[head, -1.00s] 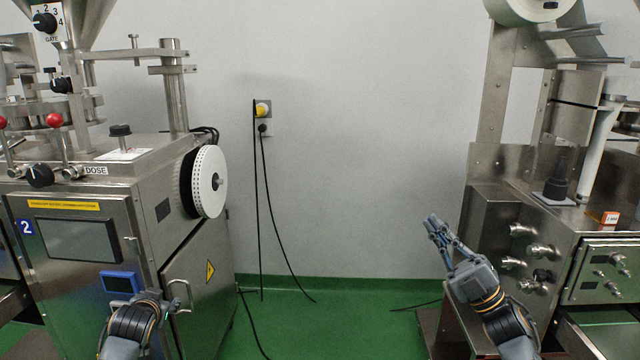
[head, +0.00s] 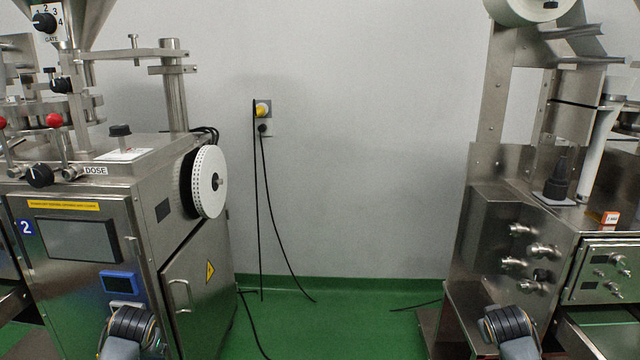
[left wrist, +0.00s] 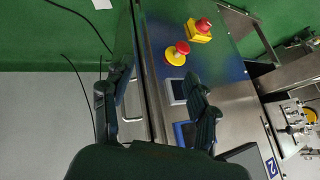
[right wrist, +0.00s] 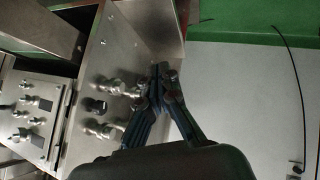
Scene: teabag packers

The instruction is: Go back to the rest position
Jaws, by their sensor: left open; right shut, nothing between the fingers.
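My left arm shows at the lower left of the head view, in front of the left machine (head: 90,270); its fingers are hidden there. In the left wrist view my left gripper (left wrist: 155,108) is open and empty, its two fingers wide apart. My right arm shows at the lower right of the head view, in front of the right machine (head: 462,250); its fingers are hidden there. In the right wrist view my right gripper (right wrist: 163,78) is shut, its fingertips together with nothing held, with the right machine's metal knobs behind them.
Red and yellow buttons (left wrist: 200,28) show in the left wrist view. Black cables (head: 262,220) hang on the wall.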

